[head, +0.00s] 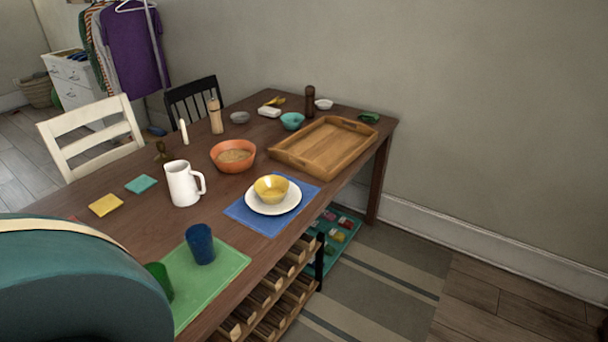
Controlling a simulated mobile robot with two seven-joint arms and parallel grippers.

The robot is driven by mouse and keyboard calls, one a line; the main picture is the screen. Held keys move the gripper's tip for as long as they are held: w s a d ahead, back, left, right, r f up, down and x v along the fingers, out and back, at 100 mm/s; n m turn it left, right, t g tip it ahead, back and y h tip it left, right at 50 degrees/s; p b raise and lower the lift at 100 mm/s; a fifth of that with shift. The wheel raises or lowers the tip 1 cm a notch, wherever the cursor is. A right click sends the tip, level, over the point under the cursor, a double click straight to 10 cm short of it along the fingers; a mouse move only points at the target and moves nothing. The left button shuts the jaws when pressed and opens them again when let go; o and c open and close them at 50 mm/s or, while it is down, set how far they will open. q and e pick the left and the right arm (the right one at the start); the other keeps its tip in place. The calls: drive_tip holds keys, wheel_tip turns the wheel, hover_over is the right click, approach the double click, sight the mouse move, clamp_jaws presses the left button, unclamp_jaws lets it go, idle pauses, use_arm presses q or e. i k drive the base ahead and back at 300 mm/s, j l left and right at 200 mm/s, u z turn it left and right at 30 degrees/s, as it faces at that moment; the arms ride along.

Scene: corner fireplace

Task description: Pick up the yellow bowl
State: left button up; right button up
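The yellow bowl (271,188) sits upright on a white plate (273,205). The plate lies on a blue placemat (259,221) near the front right edge of the wooden table (219,217). The inside of the bowl looks empty. Neither of my grippers shows in the head view.
A white pitcher (183,185), an orange bowl (233,156) and a wooden tray (325,147) stand around the plate. A blue cup (200,244) stands on a green placemat (218,277). A large teal rounded shape (80,285) blocks the lower left. Striped rug (385,285) lies right of the table.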

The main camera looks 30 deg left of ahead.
sight(272, 189)
drive_tip(key=i+u, duration=0.25)
drive_tip(key=i, duration=0.2)
drive_tip(key=i+l+u, duration=0.55)
drive_tip(key=i, duration=0.3)
drive_tip(key=i+l+u, duration=0.15)
drive_tip(key=u, duration=0.2)
drive_tip(key=i+l+u, duration=0.45)
drive_tip(key=u, duration=0.3)
drive_tip(key=l, duration=0.05)
